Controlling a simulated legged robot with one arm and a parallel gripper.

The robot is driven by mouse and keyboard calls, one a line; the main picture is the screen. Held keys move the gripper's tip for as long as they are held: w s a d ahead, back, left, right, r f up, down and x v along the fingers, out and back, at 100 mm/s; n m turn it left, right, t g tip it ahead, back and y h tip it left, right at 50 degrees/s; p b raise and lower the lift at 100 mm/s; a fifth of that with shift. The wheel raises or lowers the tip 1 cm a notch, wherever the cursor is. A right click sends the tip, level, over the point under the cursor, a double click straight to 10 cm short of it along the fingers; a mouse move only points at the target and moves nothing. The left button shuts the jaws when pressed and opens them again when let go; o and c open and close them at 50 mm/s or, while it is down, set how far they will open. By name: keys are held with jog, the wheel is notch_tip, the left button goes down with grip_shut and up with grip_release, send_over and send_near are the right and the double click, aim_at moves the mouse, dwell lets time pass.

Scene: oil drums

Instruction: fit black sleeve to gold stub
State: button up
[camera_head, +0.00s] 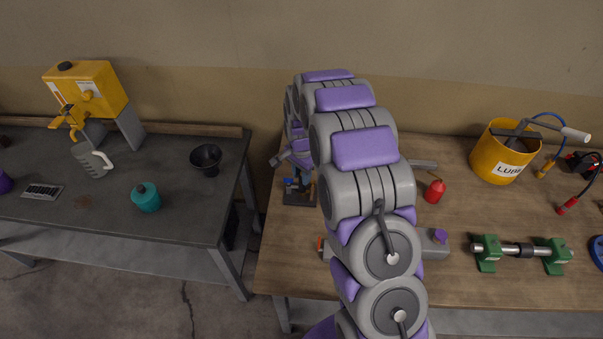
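My arm rises through the middle of the head view and bends toward the back of the wooden table. My gripper (293,156) shows only in part at the left of the arm, above a small stand (300,194) with a black base and blue and orange parts. Whether its fingers are open or shut, or hold something, is too small and hidden to tell. I cannot clearly make out the gold stub; it may be among the small parts on that stand. I cannot identify a loose black sleeve. A black ring sits on a shaft (511,249) between green supports at the right.
The wooden table (465,285) also holds a red oil can (434,191), a grey block with a purple knob (433,244) and a yellow lube bucket (502,153). A dark bench (190,195) at left carries a teal pot (146,197) and black funnel (207,158). A gap separates them.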

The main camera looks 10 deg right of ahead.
jog(key=o, duration=0.4)
jog(key=shift+r, duration=0.1)
notch_tip(320, 180, up, 17)
jog(key=shift+r+p, duration=0.1)
jog(key=shift+p, duration=0.45)
